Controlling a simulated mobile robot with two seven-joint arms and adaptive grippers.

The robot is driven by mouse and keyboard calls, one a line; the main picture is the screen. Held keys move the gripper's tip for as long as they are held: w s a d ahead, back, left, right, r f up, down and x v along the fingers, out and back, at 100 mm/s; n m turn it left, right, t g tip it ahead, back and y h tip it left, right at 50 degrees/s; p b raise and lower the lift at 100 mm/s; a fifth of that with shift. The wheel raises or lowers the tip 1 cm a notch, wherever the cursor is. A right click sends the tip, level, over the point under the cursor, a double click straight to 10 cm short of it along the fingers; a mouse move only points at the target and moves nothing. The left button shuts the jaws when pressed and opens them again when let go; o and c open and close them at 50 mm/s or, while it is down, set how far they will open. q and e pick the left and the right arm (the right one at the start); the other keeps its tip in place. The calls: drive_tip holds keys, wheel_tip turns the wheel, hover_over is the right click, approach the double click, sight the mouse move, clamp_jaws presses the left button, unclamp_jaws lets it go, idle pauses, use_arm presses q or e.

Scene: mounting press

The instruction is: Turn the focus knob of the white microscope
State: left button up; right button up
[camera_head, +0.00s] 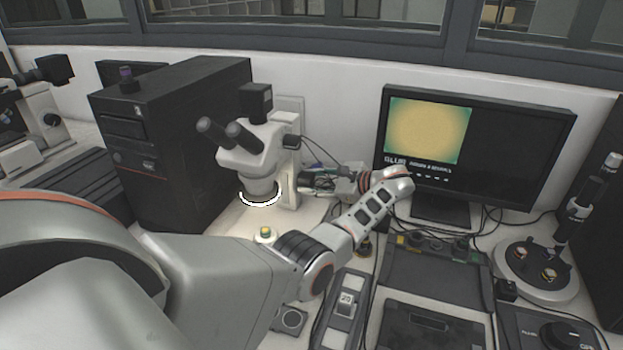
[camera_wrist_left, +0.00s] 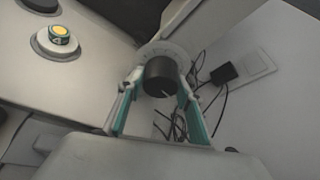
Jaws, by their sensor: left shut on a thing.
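The white microscope (camera_head: 253,158) stands in the middle of the head view, with black eyepieces and a lit ring under its lens. Its black focus knob (camera_wrist_left: 160,75) shows in the wrist view on the side of the white body. In the head view my gripper hides the knob. My left gripper (camera_head: 312,181) reaches the microscope column from its right side. In the wrist view the left gripper (camera_wrist_left: 160,88) has one finger on each side of the knob and is shut on it. My right gripper is in neither view.
A black computer tower (camera_head: 185,140) stands left of the microscope. A monitor (camera_head: 520,140) stands to the right, with control boxes (camera_head: 435,265) in front. A small yellow-topped piece (camera_head: 265,232) sits on the microscope base. Cables (camera_wrist_left: 175,125) hang behind the knob.

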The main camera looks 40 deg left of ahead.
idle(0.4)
use_arm(q)
drive_tip(key=o, duration=1.1)
drive_tip(key=shift+v, duration=6.05)
